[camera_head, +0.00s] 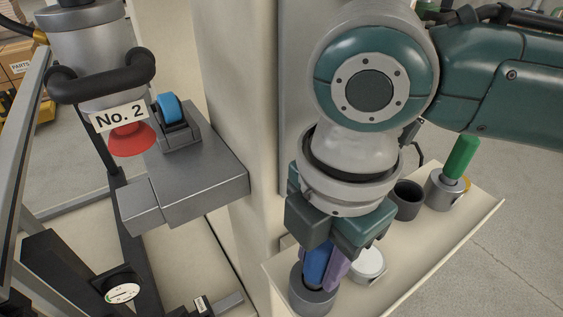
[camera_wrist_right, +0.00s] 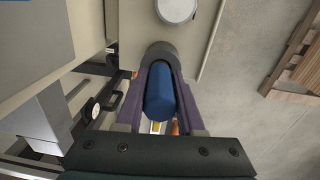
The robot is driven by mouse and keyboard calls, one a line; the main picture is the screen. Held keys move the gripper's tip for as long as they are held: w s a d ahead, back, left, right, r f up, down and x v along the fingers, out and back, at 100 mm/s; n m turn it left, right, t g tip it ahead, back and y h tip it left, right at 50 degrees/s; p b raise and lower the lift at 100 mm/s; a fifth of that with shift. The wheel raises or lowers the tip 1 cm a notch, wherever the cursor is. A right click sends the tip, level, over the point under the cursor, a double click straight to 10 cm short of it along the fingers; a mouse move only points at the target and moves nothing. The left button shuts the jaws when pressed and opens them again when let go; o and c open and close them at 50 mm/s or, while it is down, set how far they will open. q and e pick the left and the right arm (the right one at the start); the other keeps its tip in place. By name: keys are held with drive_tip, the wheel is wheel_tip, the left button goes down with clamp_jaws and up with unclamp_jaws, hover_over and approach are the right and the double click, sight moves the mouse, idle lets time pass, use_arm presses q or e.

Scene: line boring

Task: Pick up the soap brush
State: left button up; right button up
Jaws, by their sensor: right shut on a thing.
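The soap brush appears as a thick blue handle (camera_head: 314,264) standing in a dark grey round holder (camera_head: 312,299) at the near end of a cream shelf. Its lower end is hidden in the holder. My right gripper (camera_head: 325,270) comes down from above with its purple fingers shut on the blue handle. In the right wrist view the handle (camera_wrist_right: 160,92) lies between both fingers, with the holder rim (camera_wrist_right: 160,49) beyond it. My left gripper is not in view.
The cream shelf (camera_head: 425,243) also carries a round pale-lidded tin (camera_head: 369,264), an empty dark cup (camera_head: 407,199) and a green handle (camera_head: 462,158) in a grey holder (camera_head: 444,191).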

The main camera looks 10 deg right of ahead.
clamp_jaws()
drive_tip(key=shift+r, duration=0.1)
wheel_tip(320, 180, up, 20)
drive_tip(key=p, duration=0.3)
